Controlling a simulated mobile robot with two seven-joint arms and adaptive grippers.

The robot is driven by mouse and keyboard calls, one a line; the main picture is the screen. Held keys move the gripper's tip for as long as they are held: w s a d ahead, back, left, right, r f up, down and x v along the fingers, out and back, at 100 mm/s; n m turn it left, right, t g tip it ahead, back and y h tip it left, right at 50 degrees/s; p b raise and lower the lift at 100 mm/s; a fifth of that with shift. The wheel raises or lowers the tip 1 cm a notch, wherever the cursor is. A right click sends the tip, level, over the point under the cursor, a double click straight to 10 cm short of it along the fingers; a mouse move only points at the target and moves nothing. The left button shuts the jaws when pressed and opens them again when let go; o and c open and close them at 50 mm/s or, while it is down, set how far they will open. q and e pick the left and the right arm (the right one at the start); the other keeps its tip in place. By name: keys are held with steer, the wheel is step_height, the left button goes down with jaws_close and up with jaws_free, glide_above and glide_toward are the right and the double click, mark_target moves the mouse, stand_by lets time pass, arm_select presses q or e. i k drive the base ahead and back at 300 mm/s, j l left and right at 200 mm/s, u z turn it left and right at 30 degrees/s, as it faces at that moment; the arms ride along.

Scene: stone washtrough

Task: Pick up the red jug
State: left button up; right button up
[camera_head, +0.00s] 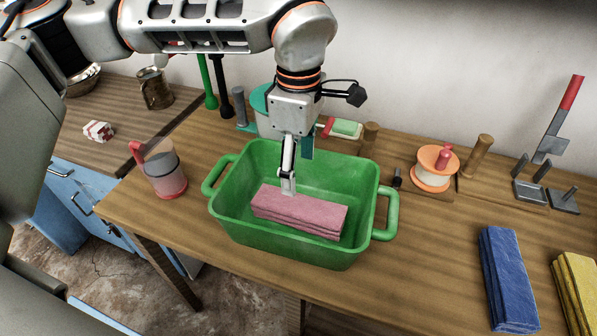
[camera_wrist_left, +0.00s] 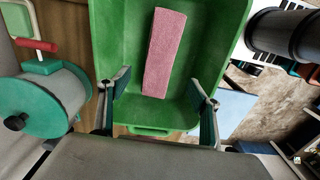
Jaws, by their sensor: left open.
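The red jug (camera_head: 167,180) has a clear body with a red handle and red base. It stands upright on the wooden counter, left of the green tub (camera_head: 230,215), in the head view. I cannot make it out in the left wrist view. My left gripper (camera_head: 288,188) points down over the tub, to the right of the jug and apart from it. In the left wrist view its two fingers (camera_wrist_left: 158,80) are spread, with nothing held between them. A folded pink cloth (camera_head: 297,212) lies in the tub below; it also shows in the wrist view (camera_wrist_left: 163,55). My right gripper is not in view.
The tub's left handle (camera_head: 214,174) is close to the jug. A metal mug (camera_head: 155,90) and a red-and-white item (camera_head: 98,131) are at the left. A teal pot (camera_wrist_left: 45,100) stands behind the tub. Blue (camera_head: 509,280) and yellow (camera_head: 577,287) cloths lie at right.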

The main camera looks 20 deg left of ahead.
mark_target(156, 166)
steer(key=k, duration=1)
